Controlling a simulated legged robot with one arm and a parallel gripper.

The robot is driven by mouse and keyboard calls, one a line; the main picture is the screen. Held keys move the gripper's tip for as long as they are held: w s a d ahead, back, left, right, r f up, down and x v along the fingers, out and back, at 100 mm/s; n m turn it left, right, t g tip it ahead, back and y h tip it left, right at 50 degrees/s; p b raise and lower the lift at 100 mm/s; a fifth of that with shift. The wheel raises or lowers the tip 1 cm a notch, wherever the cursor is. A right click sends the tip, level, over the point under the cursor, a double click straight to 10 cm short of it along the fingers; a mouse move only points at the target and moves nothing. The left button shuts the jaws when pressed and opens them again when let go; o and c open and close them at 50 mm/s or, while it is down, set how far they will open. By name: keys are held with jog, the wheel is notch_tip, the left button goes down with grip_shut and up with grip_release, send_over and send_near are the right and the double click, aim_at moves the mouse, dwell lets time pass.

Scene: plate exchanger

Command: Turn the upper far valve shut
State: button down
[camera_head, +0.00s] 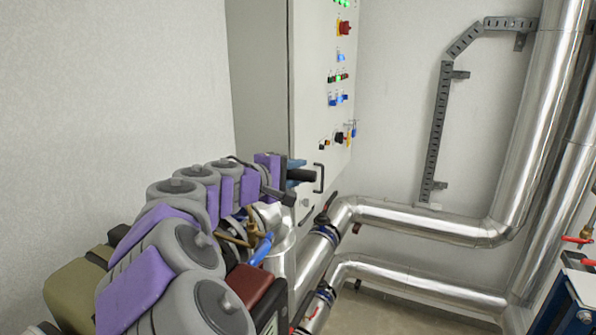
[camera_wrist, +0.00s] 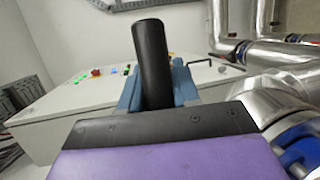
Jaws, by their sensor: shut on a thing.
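My gripper (camera_wrist: 157,92) has blue fingers shut around a thick black rounded handle (camera_wrist: 150,50), which sticks out beyond them in the wrist view. In the head view my gripper (camera_head: 296,172) is in front of the cabinet's lower part, with the black handle pointing right. What the handle joins to is hidden, so I cannot tell which valve it belongs to. A valve with a dark lever (camera_head: 331,202) and blue-ringed flanges sits on the upper silver pipe (camera_head: 420,222), right of and below my gripper. A red lever (camera_head: 314,311) shows lower down.
A pale control cabinet (camera_head: 310,100) with lights, knobs and a black door handle (camera_head: 318,178) stands behind my gripper. Silver pipes run right, with a lower one (camera_head: 410,287). A blue part (camera_wrist: 300,148) is close at right. Red handles (camera_head: 578,240) show at far right.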

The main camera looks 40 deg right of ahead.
jog(key=shift+f, duration=0.3)
jog(key=c, duration=1.2)
grip_release()
jog(key=o, duration=0.3)
jog(key=shift+w+a, duration=0.2)
jog(key=shift+w, duration=0.1)
jog(key=shift+s+a+r, duration=0.2)
jog(key=shift+a+r, duration=0.1)
jog(key=shift+a, duration=0.1)
jog(key=b+v, duration=0.2)
jog(key=v, duration=1.4)
jog(key=shift+a+b, duration=0.3)
jog(key=shift+a, duration=0.1)
jog(key=shift+w, duration=0.15)
jog(key=shift+c, duration=0.5)
